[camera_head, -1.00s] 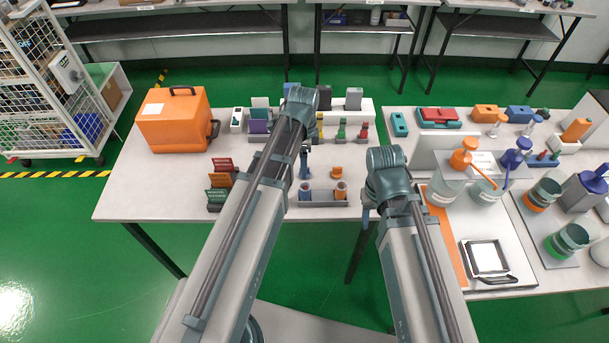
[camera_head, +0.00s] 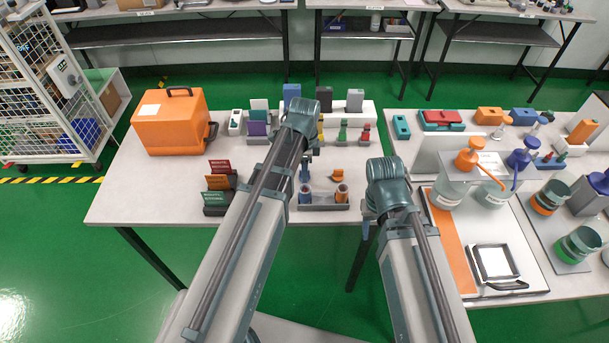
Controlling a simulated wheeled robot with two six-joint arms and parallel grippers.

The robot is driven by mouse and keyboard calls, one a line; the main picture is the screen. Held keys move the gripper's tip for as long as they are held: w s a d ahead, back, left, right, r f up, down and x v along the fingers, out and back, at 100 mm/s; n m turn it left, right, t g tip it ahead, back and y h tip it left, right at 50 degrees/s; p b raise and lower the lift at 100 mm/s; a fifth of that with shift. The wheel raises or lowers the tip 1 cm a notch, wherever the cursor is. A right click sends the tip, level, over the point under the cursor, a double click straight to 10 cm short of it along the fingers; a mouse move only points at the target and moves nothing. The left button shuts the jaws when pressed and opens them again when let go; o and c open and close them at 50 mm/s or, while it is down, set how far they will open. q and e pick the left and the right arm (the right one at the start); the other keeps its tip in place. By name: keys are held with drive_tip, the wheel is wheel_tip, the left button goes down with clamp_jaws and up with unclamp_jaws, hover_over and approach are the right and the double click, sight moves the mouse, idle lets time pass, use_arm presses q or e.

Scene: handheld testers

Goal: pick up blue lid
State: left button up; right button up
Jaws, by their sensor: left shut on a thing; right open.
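A small grey holder (camera_head: 323,207) stands near the front edge of the middle table, with two small cylinders in it. My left gripper (camera_head: 305,178) points down over the holder's left cylinder and is shut on the small blue lid (camera_head: 304,189). My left arm hides part of this spot, and I cannot tell whether the lid is clear of the cylinder. The right cylinder (camera_head: 341,194) has an orange-brown top. A small orange lid (camera_head: 338,175) lies on the table behind it. My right gripper (camera_head: 367,226) is open and empty at the table's right front edge, mostly hidden by its wrist.
Red, orange and green card stands (camera_head: 217,182) are left of my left arm. An orange case (camera_head: 172,120) stands at the back left. Several small testers and blocks (camera_head: 355,100) line the back. The right table holds pump bottles (camera_head: 469,156) and a framed panel (camera_head: 492,262).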

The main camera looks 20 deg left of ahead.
use_arm(q)
drive_tip(key=shift+r, duration=0.15)
clamp_jaws()
wheel_tip(320, 180, up, 10)
drive_tip(key=p, duration=1)
